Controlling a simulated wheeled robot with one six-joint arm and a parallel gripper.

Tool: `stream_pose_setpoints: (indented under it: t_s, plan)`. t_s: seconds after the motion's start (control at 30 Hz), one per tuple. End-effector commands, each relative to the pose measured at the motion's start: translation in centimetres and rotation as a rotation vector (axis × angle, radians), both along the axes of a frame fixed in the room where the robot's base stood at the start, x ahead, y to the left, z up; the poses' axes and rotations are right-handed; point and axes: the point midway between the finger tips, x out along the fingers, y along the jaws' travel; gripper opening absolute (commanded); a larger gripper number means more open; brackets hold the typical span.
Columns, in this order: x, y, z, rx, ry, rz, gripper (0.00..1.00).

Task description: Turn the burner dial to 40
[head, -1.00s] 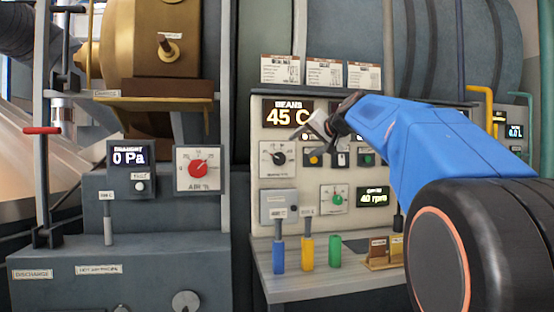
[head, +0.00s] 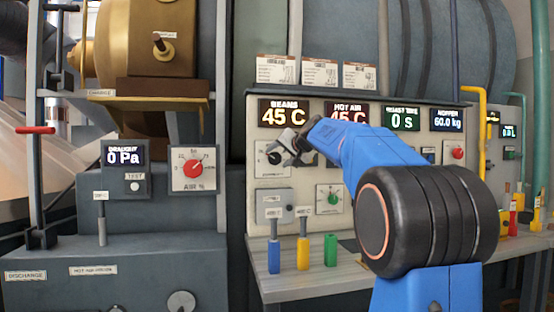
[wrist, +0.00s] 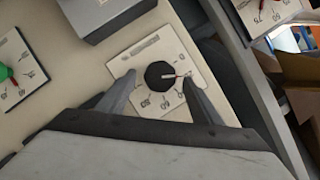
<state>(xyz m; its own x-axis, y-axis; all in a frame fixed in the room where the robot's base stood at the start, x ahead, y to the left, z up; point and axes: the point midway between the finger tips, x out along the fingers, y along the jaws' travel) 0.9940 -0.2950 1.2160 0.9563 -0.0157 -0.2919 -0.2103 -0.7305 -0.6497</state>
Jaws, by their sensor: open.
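In the head view my gripper (head: 287,150) is at the left of the panel, in front of the dial plate (head: 262,150), and partly hides the black knob. The BEANS display (head: 284,113) above it reads 45 C.
A grey box (head: 274,206) is below the dial plate, and a dial with a green knob (head: 333,199) is to its right. A red AIR dial (head: 193,168) is on the left cabinet. Blue, yellow and green handles (head: 303,252) stand on the shelf below.

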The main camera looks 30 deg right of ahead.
Motion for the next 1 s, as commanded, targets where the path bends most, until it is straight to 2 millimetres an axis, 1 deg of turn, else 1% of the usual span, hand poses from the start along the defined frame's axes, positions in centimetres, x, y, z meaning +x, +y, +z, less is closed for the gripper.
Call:
stream_pose_setpoints:
  t_s: [0.03, 0.1, 0.2, 0.53, 0.57, 0.6, 0.67, 0.7, 0.73, 1.0]
  plan:
    - [0.6, 0.0, -0.2, 0.000, 0.001, 0.001, 0.60]
    - [1.2, 0.0, -0.3, -0.001, 0.000, 0.000, 0.60]
    - [1.8, -0.1, -0.5, -0.001, -0.001, 0.000, 0.60]
    - [2.1, -0.1, -0.6, -0.001, -0.001, 0.000, 0.60]
    - [2.1, -0.1, -0.6, -0.001, -0.001, 0.000, 0.57]
    - [2.1, -0.1, -0.6, -0.001, -0.001, 0.000, 0.48]
    - [2.0, -0.1, -0.6, -0.001, -0.001, 0.000, 0.33]
    - [2.0, -0.1, -0.6, -0.001, -0.001, 0.000, 0.24]
    - [2.0, -0.1, -0.6, -0.001, -0.001, 0.000, 0.19]
    - [2.0, -0.1, -0.6, 0.018, -0.006, -0.001, 0.19]
